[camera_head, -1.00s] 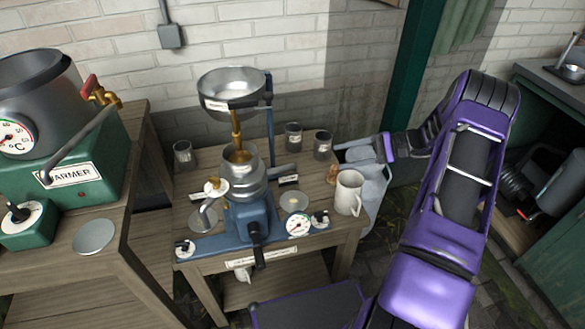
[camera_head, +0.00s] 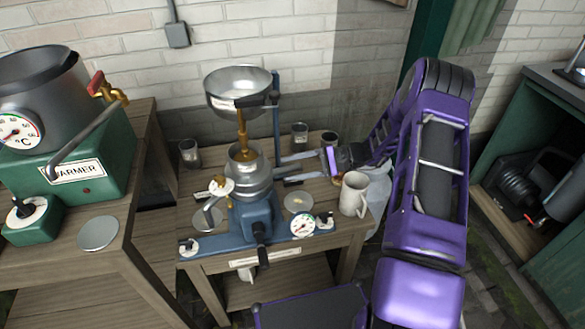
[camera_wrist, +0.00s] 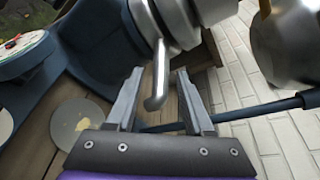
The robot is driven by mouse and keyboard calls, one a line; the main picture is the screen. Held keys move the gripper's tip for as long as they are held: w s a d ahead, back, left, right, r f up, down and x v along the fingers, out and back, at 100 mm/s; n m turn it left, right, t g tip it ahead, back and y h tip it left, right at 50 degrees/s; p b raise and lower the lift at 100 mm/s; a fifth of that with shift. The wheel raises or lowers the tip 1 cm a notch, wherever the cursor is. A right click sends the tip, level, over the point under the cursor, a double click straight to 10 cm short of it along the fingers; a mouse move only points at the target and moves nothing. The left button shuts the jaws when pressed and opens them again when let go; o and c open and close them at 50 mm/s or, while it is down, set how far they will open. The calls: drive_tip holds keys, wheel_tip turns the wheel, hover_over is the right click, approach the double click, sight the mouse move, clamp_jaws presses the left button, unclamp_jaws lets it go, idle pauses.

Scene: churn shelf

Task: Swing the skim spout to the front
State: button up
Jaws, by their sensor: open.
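The skim spout (camera_wrist: 159,78) is a short grey metal pipe with a bent end. In the wrist view it lies between the open fingers of my gripper (camera_wrist: 160,72), with no clear contact on either side. In the head view the spout (camera_head: 284,171) points right from the metal bowls of the blue separator (camera_head: 256,217), partly hidden by my fingers. My gripper (camera_head: 279,167) reaches in from the right, open and empty, its fingertips close to the bowls.
A white mug (camera_head: 353,195) stands under my wrist at the table's right. Dark cups (camera_head: 300,134) stand behind my fingers. A large funnel bowl (camera_head: 239,88) hangs above the separator on a blue post (camera_head: 276,120). A green warmer (camera_head: 80,165) stands on the left table.

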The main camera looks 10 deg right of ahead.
clamp_jaws()
idle(0.3)
drive_tip(key=shift+w+r, duration=0.1)
drive_tip(key=shift+w, duration=0.05)
idle(1.1)
